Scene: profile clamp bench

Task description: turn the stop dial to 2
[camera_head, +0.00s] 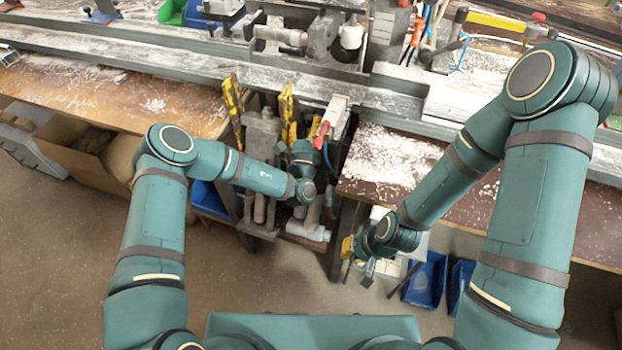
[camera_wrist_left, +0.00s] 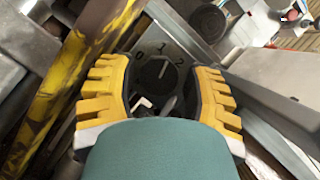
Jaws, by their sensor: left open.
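The stop dial (camera_wrist_left: 153,74) is a dark round knob on a grey plate, seen in the left wrist view. The numbers 0, 1 and 2 run around its upper side from left to right. A pale line on the knob points up and slightly right, close to the 1. My left gripper (camera_wrist_left: 160,90) is open, with one yellow-padded finger on each side of the dial. Whether the fingers touch it cannot be told. In the head view my left gripper (camera_head: 301,142) hides the dial. My right gripper (camera_head: 358,262) hangs lower right, its fingers partly hidden.
A red-handled clamp (camera_head: 321,133) stands just right of my left gripper. Yellow bars (camera_head: 232,102) and grey metal parts (camera_head: 262,132) hang on its left. A long metal rail (camera_head: 160,62) crosses the bench behind. Blue bins (camera_head: 427,280) sit low at right.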

